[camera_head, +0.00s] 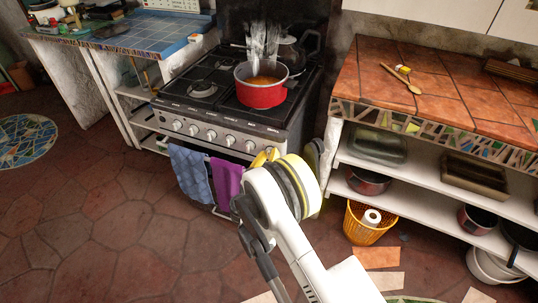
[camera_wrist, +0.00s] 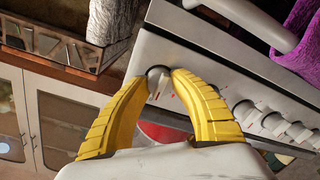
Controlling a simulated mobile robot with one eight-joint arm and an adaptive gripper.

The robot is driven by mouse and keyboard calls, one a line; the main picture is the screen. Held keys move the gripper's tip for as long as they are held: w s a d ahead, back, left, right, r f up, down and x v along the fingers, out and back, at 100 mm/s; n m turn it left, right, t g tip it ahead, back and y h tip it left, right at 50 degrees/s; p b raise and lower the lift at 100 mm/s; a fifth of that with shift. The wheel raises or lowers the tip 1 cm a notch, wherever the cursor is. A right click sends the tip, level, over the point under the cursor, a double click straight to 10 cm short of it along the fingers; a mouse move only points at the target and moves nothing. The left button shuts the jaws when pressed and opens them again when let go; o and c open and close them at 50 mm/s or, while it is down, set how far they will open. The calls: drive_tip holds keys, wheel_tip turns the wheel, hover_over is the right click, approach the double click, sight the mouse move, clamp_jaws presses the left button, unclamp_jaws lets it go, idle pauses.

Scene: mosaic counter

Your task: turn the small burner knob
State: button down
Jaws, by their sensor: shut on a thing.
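The stove's front panel carries a row of pale round knobs (camera_head: 194,130), several of which also show at right in the wrist view (camera_wrist: 275,123). My gripper (camera_wrist: 161,78) has yellow fingers closed on either side of one knob (camera_wrist: 159,86) near the end of the row. Part of that knob is hidden by the fingers. In the head view my gripper (camera_head: 267,156) is at the right end of the panel, and its fingertips are small there. I cannot read the knob's marking.
A red pot (camera_head: 262,94) stands on the hob. A blue towel (camera_head: 190,172) and a purple towel (camera_head: 227,183) hang from the oven handle below the knobs. A tiled counter with shelves (camera_head: 440,190) stands right of the stove. An orange basket (camera_head: 362,229) is on the floor.

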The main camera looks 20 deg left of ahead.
drive_tip(key=shift+d, duration=0.1)
idle(0.3)
drive_tip(key=c, duration=1)
unclamp_jaws()
drive_tip(key=shift+w, duration=0.1)
